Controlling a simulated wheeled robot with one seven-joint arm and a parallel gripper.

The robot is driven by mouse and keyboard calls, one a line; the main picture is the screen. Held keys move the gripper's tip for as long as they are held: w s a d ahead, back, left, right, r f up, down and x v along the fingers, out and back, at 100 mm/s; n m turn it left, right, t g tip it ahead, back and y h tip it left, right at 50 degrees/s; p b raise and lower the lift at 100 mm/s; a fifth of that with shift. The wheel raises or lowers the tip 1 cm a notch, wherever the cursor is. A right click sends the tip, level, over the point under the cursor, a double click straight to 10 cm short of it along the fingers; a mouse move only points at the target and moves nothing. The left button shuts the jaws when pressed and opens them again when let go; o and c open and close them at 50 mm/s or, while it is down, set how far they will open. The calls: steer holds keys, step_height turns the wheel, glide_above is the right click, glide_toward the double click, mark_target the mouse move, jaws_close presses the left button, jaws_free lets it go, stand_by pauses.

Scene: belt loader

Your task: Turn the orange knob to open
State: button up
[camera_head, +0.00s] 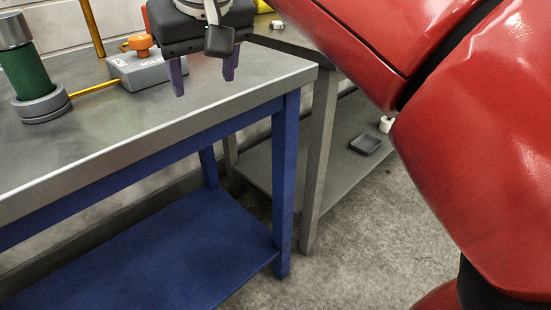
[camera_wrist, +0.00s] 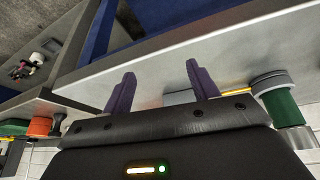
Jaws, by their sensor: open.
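The orange knob (camera_head: 141,43) sits on top of a grey box (camera_head: 150,71) on the metal bench, in the head view. A yellow pipe (camera_head: 95,88) runs from the box to a green cylinder with grey ends (camera_head: 27,75). My gripper (camera_head: 205,80) is open and empty, its purple fingers pointing down, just right of the box and apart from the knob. In the wrist view, my open gripper (camera_wrist: 160,70) shows part of the grey box (camera_wrist: 180,97) behind its fingers; I cannot make out the knob there.
The bench top (camera_head: 150,128) is clear in front of the box. A yellow upright pipe (camera_head: 92,27) stands behind it. A second, grey table (camera_head: 325,125) stands to the right, with a small dark tray (camera_head: 366,145) on its lower shelf. An orange object (camera_wrist: 40,127) shows at left in the wrist view.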

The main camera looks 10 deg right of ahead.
steer(key=s+d+f+m, duration=0.1)
steer(key=s+d+f, duration=0.1)
steer(key=d+f, duration=0.2)
steer(key=s+d+f+m+b, duration=0.1)
steer(key=s+d+f, duration=0.1)
steer(key=d+f, duration=0.3)
step_height(320, 180, down, 5)
steer(key=shift+s+r+t+h+b, duration=0.2)
steer(key=shift+s+t+h+b, duration=0.05)
steer(key=shift+t+h+b, duration=0.05)
